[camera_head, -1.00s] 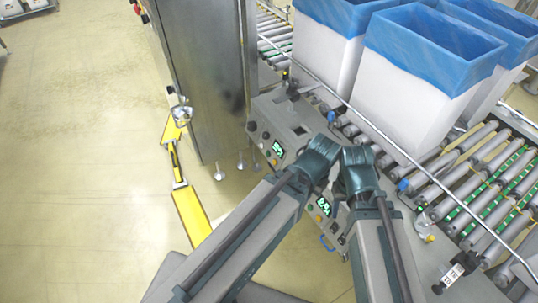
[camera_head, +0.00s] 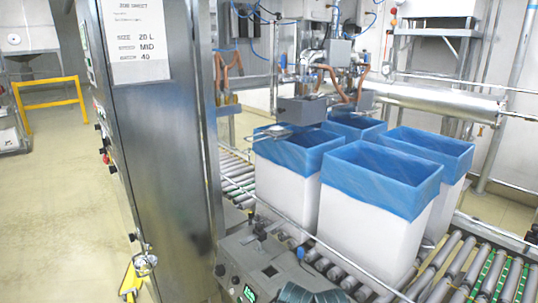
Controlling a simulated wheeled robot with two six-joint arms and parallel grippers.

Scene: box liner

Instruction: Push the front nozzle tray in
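A small flat shiny metal piece, which looks like the front nozzle tray (camera_head: 277,131), shows near the left filling head. It appears above the near-left rim of the blue-lined boxes. I cannot tell how far out it stands. The grey filling head (camera_head: 302,109) is just to its right. Another grey head (camera_head: 352,103) is farther right. Only dark teal tops of my arm ends show at the bottom edge, over the control panel, far below and in front of the tray. No gripper fingers are visible.
White boxes with blue liners (camera_head: 375,225) stand on the roller conveyor (camera_head: 450,270). A tall steel cabinet (camera_head: 160,150) with a job sheet (camera_head: 138,40) blocks the left. A guard rail (camera_head: 300,228) runs before the boxes. A control panel (camera_head: 245,265) is below. Open floor lies left.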

